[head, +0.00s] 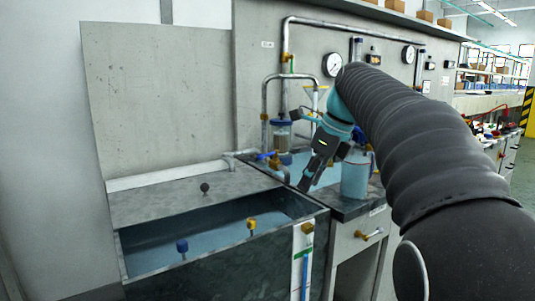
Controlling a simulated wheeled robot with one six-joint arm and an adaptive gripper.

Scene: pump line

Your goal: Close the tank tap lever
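My gripper (306,183) hangs over the bench just right of the open tank (225,277), its dark fingers pointing down and left. From this side I cannot tell whether the fingers are open or shut. A small blue lever (270,157) shows on the pipework left of the gripper, behind the tank's back right corner. I cannot tell whether it is the tank tap lever, or its exact angle. The gripper appears apart from it, though depth is hard to judge. A brass fitting (308,228) sits at the tank's front right corner.
The tank holds bluish water. A container of blue liquid (355,178) stands right of the gripper.

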